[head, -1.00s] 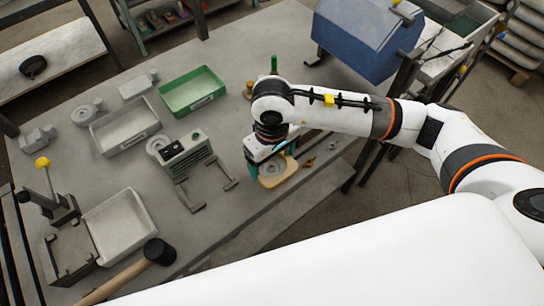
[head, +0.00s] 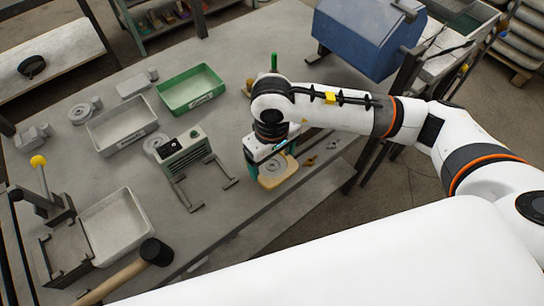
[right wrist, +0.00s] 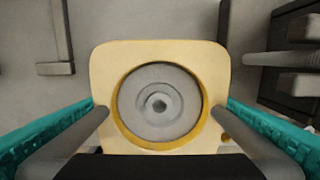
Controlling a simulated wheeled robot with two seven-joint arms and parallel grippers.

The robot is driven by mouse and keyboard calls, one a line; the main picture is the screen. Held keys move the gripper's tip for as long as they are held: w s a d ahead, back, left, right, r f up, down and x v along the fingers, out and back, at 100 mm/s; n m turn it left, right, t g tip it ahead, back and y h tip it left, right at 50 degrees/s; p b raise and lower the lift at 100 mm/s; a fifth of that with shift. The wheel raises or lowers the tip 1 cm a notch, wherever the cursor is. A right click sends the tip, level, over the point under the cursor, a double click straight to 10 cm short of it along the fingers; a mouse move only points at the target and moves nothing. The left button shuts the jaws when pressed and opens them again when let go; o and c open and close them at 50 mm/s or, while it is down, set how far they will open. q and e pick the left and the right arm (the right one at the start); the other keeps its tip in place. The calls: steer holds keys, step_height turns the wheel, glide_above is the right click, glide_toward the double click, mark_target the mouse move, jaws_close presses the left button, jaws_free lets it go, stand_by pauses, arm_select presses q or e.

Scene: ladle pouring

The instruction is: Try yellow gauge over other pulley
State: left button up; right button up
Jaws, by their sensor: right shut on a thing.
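The yellow gauge (head: 279,178) is a pale yellow plate with a round, yellow-rimmed hole. It also fills the middle of the right wrist view (right wrist: 110,65). A grey pulley (right wrist: 160,103) shows inside the hole, with a thin gap at its lower edge; I cannot tell whether the plate is down around it or just above. My right gripper (right wrist: 158,113) is shut on the gauge, one finger at each side. Another grey pulley (head: 155,141) lies left of the grey device, partly hidden by it. A further pulley-like part (head: 79,113) lies at the back left. My left gripper is not in view.
A grey device with legs (head: 184,151) stands left of my right gripper. A grey tray (head: 123,127) and a green tray (head: 193,90) are behind it. A mallet (head: 156,252) lies at the front. A blue box (head: 365,40) stands at the back right.

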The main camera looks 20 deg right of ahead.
steer(key=o, duration=1.1)
step_height(320, 180, up, 11)
steer(key=shift+f+b, duration=0.2)
steer(key=shift+b, duration=1)
steer(key=shift+r, duration=0.75)
